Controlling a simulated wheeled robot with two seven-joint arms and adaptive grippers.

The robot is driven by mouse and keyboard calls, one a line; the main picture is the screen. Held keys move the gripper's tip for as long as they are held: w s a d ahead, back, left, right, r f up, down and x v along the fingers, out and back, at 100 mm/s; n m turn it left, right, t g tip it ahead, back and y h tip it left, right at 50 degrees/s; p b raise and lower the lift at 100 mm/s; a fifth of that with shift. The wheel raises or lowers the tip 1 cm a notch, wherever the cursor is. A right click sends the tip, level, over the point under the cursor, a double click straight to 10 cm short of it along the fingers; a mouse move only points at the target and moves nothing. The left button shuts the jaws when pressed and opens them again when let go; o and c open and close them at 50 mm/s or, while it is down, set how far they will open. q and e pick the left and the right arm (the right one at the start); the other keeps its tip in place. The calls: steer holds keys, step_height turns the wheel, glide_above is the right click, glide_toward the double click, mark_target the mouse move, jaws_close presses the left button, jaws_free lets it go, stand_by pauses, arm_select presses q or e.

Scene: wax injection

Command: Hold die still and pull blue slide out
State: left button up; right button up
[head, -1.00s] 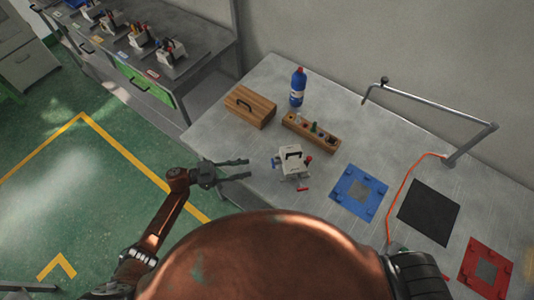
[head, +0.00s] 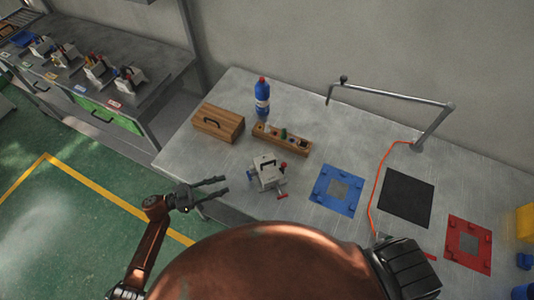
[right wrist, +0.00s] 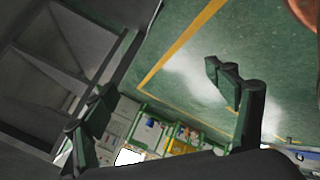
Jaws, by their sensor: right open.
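The die (head: 266,173) is a pale grey block with a dark handle on top. It stands on the grey table near the front edge. A small blue part (head: 250,175) shows at its left side, and red parts show at its right and front. My left gripper (head: 226,185) is open and empty, to the left of the die, its fingers pointing toward it with a gap between. My right gripper (right wrist: 165,85) is open and empty in the right wrist view, with floor behind it. The die is not visible in that view.
Behind the die are a wooden rack (head: 282,139), a wooden box (head: 218,122) and a blue bottle (head: 262,98). A blue plate (head: 325,201), black mat (head: 406,198) and red plate (head: 452,245) lie to the right. A metal arm (head: 432,126) stands at the back. A side bench (head: 150,90) holds similar dies.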

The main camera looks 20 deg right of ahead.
steer(key=s+a+r+n+g+y, duration=0.1)
steer(key=s+a+r+n+y, duration=0.15)
steer(key=a+r+n, duration=0.55)
steer(key=s+a+r+n+g+y, duration=0.1)
steer(key=a+r+n+y, duration=0.3)
steer(key=a, duration=0.8)
steer(key=a+r+n+g, duration=0.1)
steer(key=a+r, duration=0.3)
steer(key=r, duration=0.1)
step_height(320, 180, up, 32)
steer(key=r+n+g+h, duration=0.1)
steer(key=n+g+h, duration=0.4)
steer(key=h, duration=0.8)
glide_above(268, 164)
steer(key=shift+w+a+f+n+t, duration=0.25)
steer(key=shift+w+a+n+t, duration=0.1)
steer(key=shift+t, duration=0.25)
steer(key=shift+d, duration=0.4)
steer(key=shift+d+f, duration=0.15)
steer(key=shift+f, duration=3.7)
